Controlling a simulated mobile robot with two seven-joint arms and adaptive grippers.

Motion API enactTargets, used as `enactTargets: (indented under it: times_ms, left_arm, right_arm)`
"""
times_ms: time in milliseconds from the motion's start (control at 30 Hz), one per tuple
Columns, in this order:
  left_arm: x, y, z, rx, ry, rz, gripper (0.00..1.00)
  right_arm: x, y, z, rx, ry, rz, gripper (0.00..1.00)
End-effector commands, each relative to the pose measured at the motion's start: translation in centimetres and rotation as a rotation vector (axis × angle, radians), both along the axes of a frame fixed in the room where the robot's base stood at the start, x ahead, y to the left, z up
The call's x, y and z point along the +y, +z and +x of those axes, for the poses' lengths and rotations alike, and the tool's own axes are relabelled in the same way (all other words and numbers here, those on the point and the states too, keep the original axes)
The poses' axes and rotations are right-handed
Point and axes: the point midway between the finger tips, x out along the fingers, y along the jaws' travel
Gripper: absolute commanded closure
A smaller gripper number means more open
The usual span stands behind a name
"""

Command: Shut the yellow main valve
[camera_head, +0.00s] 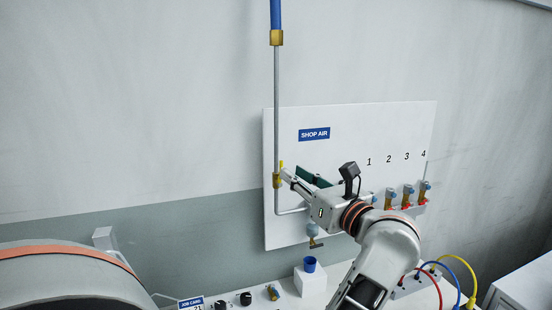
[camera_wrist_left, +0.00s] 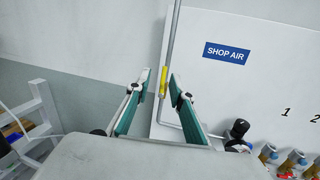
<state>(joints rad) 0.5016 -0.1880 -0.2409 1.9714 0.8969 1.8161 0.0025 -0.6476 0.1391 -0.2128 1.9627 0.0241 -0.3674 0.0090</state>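The yellow main valve (camera_head: 277,181) sits on the vertical grey pipe at the left side of the white panel. Its short yellow lever points up, roughly along the pipe; yellow also shows in the left wrist view (camera_wrist_left: 163,82). My left gripper (camera_head: 288,176) is just right of the valve in the head view. In the left wrist view, its two green-padded fingers (camera_wrist_left: 158,78) are apart, with the yellow part showing between their tips, nearer the right one. I cannot tell whether a finger touches it. My right gripper is not in view.
The white panel (camera_head: 350,125) carries a SHOP AIR label (camera_head: 314,134) and several numbered brass outlets with red handles (camera_head: 408,196). A black-capped regulator (camera_wrist_left: 238,132) shows right of the fingers. A blue cup (camera_head: 309,264) stands on a white block below. The wall left of the pipe is clear.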

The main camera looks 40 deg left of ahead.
Motion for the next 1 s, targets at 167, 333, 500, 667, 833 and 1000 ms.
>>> enactTargets:
  times_ms: [167,333,500,667,833,1000]
  left_arm:
    - [-0.2,-0.2,0.7,-0.047,-0.027,-0.088,0.78]
    - [1.7,-0.1,1.2,-0.049,-0.024,-0.088,0.78]
    - [4.3,0.0,1.9,-0.047,-0.023,-0.085,0.78]
    - [6.2,-0.1,2.5,-0.047,-0.025,-0.086,0.78]
    - [7.1,-0.2,2.8,-0.046,-0.026,-0.088,0.78]
    - [7.2,-0.3,2.8,-0.047,-0.026,-0.089,0.78]
  right_arm:
    - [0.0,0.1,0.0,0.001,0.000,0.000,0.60]
    - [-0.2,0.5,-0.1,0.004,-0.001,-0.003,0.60]
    - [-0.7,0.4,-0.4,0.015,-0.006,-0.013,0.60]
    - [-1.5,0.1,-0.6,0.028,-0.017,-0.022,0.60]
    - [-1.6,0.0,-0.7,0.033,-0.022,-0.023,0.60]
    - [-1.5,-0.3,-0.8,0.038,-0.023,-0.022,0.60]
